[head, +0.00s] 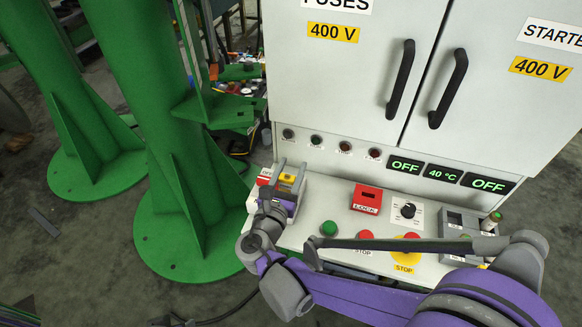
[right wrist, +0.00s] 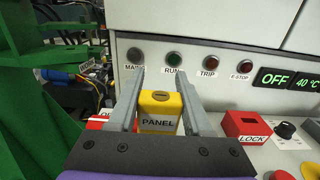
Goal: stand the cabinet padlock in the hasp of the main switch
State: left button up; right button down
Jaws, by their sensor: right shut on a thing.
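The cabinet padlock is a yellow block (right wrist: 161,102) with a PANEL label, and it also shows in the head view (head: 287,178). My right gripper (head: 291,166) is shut on it, with a grey finger on each side in the right wrist view (right wrist: 160,74). The padlock looks upright above the left end of the control ledge. A red part with a white label (head: 265,178), perhaps the main switch, shows just left of the gripper. The hasp cannot be made out, and the padlock's underside is hidden. My left gripper is not in view.
A red LOCK block (head: 367,198), a black knob (head: 408,210), a green button (head: 329,228) and a yellow-backed STOP button (head: 405,258) are on the ledge (head: 335,205). The white cabinet (head: 350,75) rises behind. A green column (head: 135,90) stands at the left.

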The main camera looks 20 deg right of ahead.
jog(key=shift+f+b, duration=0.65)
jog(key=shift+f, duration=0.4)
jog(key=shift+c, duration=1.2)
grip_release()
jog(key=p+v, duration=0.1)
jog(key=v, duration=0.9)
jog(key=shift+s+a, duration=0.25)
jog(key=shift+s, duration=0.1)
